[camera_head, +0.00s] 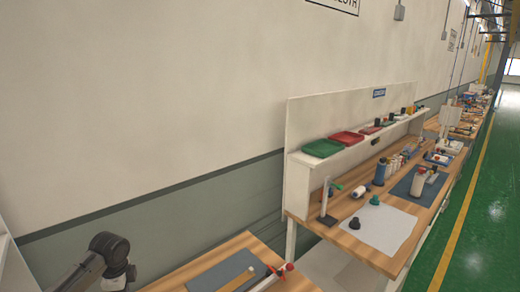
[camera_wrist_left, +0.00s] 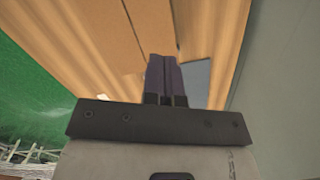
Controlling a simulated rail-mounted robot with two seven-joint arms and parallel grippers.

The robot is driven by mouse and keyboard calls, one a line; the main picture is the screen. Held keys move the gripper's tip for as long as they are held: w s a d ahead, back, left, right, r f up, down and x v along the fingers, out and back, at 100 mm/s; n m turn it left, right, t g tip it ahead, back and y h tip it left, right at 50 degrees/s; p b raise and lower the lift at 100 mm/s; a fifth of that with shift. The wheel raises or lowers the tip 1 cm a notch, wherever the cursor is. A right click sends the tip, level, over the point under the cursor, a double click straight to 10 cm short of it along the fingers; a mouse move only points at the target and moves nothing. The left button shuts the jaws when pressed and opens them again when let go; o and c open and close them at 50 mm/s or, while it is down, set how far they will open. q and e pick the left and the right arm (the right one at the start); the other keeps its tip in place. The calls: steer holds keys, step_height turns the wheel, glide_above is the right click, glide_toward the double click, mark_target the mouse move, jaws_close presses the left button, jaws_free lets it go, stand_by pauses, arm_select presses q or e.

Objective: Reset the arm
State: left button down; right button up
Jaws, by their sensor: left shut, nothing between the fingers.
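My left arm shows at the lower left of the camera_head view, its dark joint beside the near end of a wooden table (camera_head: 205,268). In the left wrist view my left gripper (camera_wrist_left: 166,62) has its two dark fingers together, with nothing between them. The fingers overlap a wood-toned surface (camera_wrist_left: 215,40) and a blue-grey sheet (camera_wrist_left: 196,84); I cannot tell the gap to them. My right gripper is in neither view.
The near table bears a blue-grey mat (camera_head: 222,273) and a red-tipped item (camera_head: 288,267). Beyond it stands a white-backed workbench (camera_head: 350,115) with trays, bottles and a white sheet (camera_head: 385,228). A wall runs along the left; green floor (camera_head: 485,215) is open at right.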

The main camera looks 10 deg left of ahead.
arm_select(q)
steer(key=w+d+r+n+t+y, duration=0.1)
steer(key=w+d+r+n+t, duration=0.2)
steer(key=d+r, duration=0.4)
steer(key=w+d+r+n+t+y, duration=0.1)
steer(key=d+r+n+t, duration=0.2)
steer(key=d+r+t, duration=0.35)
steer(key=s+d+r+t+h, duration=0.1)
steer(key=s+d+t, duration=0.1)
steer(key=s+d, duration=0.4)
steer(key=s+d+f+n+g+h, duration=0.1)
steer(key=s+f+n+g, duration=0.15)
steer(key=s+f, duration=0.8)
steer(key=s+d+f+n+g, duration=0.1)
steer(key=s+d+f+g, duration=0.15)
steer(key=s+f, duration=0.85)
steer(key=s+d+f+n+g+h, duration=0.1)
steer(key=s+f+n+g, duration=0.15)
steer(key=s+f, duration=0.85)
steer(key=s+r+p, duration=0.2)
steer(key=r+p, duration=0.9)
steer(key=r, duration=0.2)
steer(key=s+r+m+p, duration=0.1)
steer(key=s+r+p, duration=0.1)
steer(key=r+p, duration=0.9)
steer(key=v, duration=0.2)
steer(key=shift+r+p, duration=0.35)
steer(key=shift+p, duration=0.05)
